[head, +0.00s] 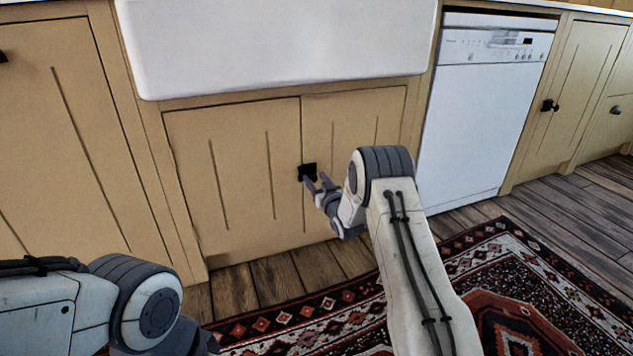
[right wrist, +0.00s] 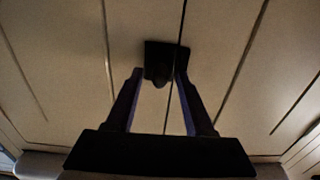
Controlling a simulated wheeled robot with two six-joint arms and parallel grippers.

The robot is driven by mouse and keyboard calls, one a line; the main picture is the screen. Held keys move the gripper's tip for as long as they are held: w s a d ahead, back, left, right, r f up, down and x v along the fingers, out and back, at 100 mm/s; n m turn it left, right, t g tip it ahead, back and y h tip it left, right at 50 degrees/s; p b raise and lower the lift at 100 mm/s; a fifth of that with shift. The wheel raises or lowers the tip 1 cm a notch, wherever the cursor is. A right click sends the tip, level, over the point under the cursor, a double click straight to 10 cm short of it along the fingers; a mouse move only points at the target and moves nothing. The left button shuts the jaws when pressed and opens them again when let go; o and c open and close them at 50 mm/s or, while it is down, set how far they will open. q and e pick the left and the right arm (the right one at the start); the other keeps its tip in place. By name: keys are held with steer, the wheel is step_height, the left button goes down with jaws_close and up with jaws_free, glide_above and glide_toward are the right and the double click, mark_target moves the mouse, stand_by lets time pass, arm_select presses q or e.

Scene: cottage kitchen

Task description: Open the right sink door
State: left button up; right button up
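The right sink door (head: 355,130) is a tan wooden panel under the white sink, and it is shut beside the left sink door (head: 225,180). A black latch with a knob (head: 306,171) sits at the seam between the doors. It also shows in the right wrist view (right wrist: 158,62), across the seam. My right gripper (head: 316,180) is at the latch; in the right wrist view its fingers (right wrist: 160,75) are apart, with the knob between their tips and gaps beside it. Whether a fingertip touches the plate I cannot tell. My left gripper is out of view.
The white sink (head: 280,45) overhangs the doors. A white dishwasher (head: 485,120) stands to the right, with more tan cabinets (head: 575,85) beyond. A patterned rug (head: 500,270) lies on the wooden floor (head: 275,280). The floor right before the doors is clear.

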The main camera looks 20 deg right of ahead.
jaws_close()
stand_by(1.3)
